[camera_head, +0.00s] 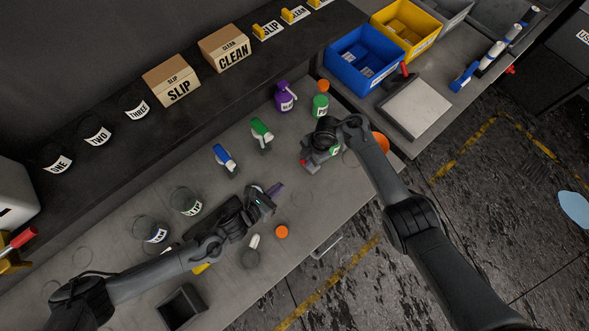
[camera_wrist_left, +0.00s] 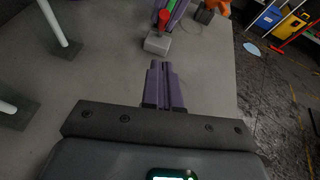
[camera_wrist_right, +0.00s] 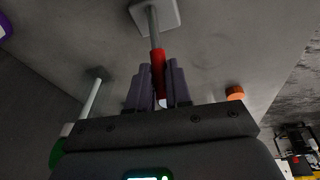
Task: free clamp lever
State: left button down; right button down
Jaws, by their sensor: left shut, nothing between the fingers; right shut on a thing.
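The clamp lever (camera_wrist_right: 158,66) has a red handle on a grey rod that rises from a pale square base (camera_wrist_right: 168,14). My right gripper (camera_wrist_right: 160,85) is shut on the red handle in the right wrist view. In the head view my right gripper (camera_head: 314,160) is over the right part of the bench, and its arm hides most of the lever; a bit of red (camera_head: 303,162) shows beside it. The left wrist view shows the red handle (camera_wrist_left: 163,20) and grey base (camera_wrist_left: 157,43) ahead. My left gripper (camera_wrist_left: 165,85) is shut and empty, apart from the lever.
Spray bottles with blue (camera_head: 223,155), green (camera_head: 261,131) and purple (camera_head: 284,97) heads stand behind the grippers. Two dark cups (camera_head: 185,201) stand left. The bench between my grippers looks mostly clear.

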jog(key=shift+d+f, duration=0.2)
pick_arm(q)
jog(key=w+d, duration=0.6)
jog(key=shift+w+f, duration=0.3)
jog(key=shift+f, duration=0.15)
